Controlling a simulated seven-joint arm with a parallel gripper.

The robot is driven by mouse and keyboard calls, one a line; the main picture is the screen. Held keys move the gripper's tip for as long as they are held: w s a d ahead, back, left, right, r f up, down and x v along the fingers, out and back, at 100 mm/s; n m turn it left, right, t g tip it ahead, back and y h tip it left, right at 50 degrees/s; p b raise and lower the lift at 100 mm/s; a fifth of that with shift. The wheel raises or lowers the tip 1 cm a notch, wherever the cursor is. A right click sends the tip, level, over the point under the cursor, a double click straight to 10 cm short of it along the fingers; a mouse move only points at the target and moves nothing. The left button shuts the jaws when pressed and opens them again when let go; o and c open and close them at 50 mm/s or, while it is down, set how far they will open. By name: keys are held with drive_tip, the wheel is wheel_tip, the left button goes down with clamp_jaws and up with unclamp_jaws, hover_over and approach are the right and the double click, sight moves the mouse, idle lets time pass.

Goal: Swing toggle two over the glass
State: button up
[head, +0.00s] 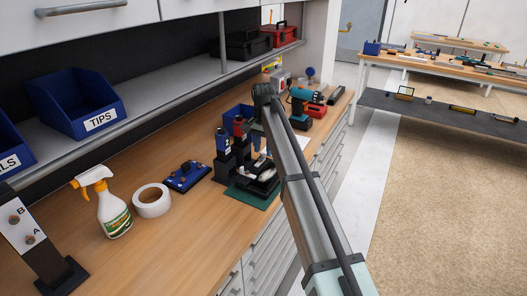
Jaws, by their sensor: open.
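A dark fixture (264,184) with a pale piece on it stands on a green mat (243,197) near the bench's front edge. It is small and partly covered by my arm, so I cannot make out the glass or tell toggle two from other parts. Two dark upright holders stand just behind it, one with a blue top (222,140) and one with a red top (239,127). My arm reaches in from the bottom right and bends above the bench near the fixture.
A teal drill (299,105) lies beyond. A shelf with blue bins (78,102) overhangs the back.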

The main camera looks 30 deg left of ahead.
drive_tip(key=shift+f, duration=0.85)
drive_tip(key=shift+c, duration=0.4)
clamp_jaws()
